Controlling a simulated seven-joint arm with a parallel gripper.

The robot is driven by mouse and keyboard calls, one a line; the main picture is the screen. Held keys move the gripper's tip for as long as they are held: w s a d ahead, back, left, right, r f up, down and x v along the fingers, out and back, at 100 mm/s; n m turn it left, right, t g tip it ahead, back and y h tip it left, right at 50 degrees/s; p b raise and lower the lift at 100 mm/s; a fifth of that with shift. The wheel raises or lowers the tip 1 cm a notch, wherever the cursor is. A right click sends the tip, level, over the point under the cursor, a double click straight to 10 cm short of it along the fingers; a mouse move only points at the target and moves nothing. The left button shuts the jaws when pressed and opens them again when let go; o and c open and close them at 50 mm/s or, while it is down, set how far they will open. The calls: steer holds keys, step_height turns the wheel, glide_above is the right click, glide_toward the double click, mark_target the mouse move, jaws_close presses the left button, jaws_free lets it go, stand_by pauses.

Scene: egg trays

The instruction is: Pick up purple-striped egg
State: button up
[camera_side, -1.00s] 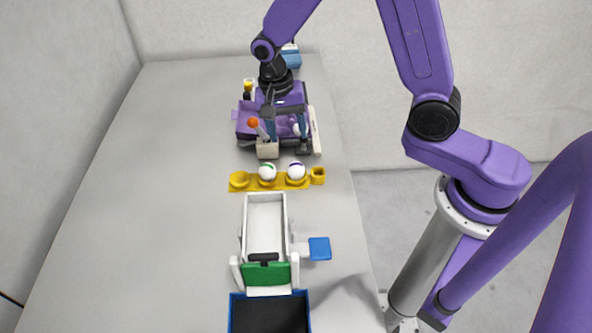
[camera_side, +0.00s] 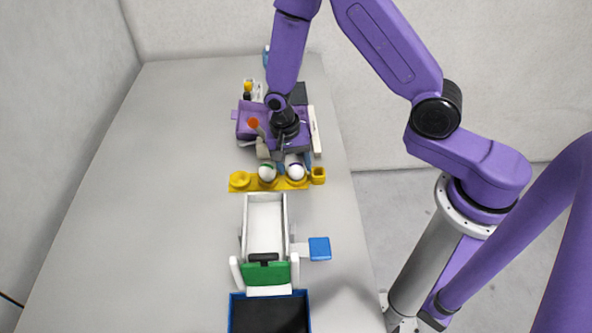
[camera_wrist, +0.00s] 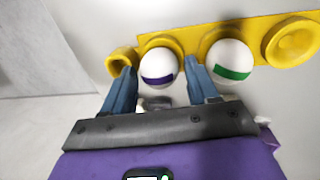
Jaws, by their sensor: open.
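The purple-striped egg (camera_wrist: 159,64) is white with a purple band and sits in a cup of the yellow egg tray (camera_wrist: 205,38). It also shows in the side view (camera_side: 296,172), right of the green-striped egg (camera_side: 267,173). My open gripper (camera_wrist: 160,68) has its two blue fingers on either side of the purple-striped egg in the wrist view. I cannot tell whether they touch it. In the side view my gripper (camera_side: 291,158) is just behind the eggs, its fingers partly hidden.
The green-striped egg lies close beside my right-hand finger in the wrist view (camera_wrist: 230,61). A purple tray (camera_side: 248,127) with several items stands behind. The table's left side is clear.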

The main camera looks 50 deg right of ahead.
steer(key=shift+f, duration=0.4)
steer(key=c, duration=0.5)
steer(key=shift+o, duration=0.3)
steer(key=shift+r, duration=0.2)
